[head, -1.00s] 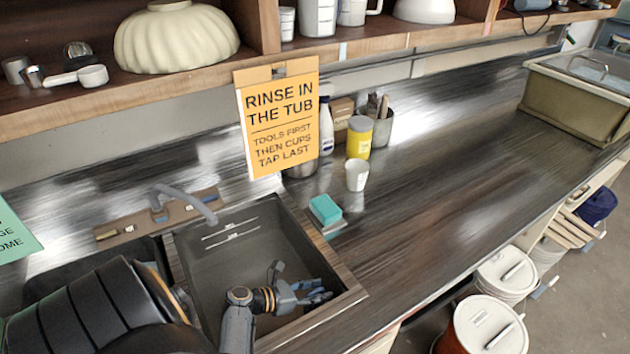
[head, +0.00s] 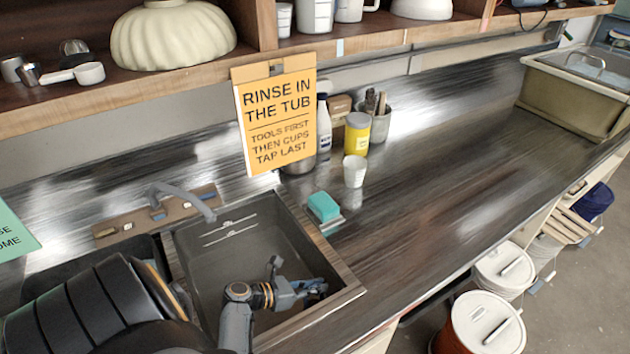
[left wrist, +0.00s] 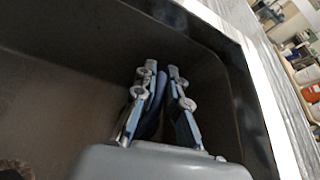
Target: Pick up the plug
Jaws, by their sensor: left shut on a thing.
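My left gripper (head: 302,288) is inside the grey sink basin (head: 222,252), low near its right front corner. In the left wrist view its two fingers (left wrist: 160,88) are close together and shut on a thin dark-blue piece (left wrist: 154,108), which I take to be the plug. Most of the plug is hidden by the fingers, so its shape does not show. I cannot tell whether it touches the basin floor. My right gripper is not in view.
The tap (head: 182,198) reaches over the back of the sink. A teal sponge (head: 323,206), a white cup (head: 354,171) and a yellow jar (head: 357,134) stand right of the sink, below the orange sign (head: 277,115). The counter farther right is clear.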

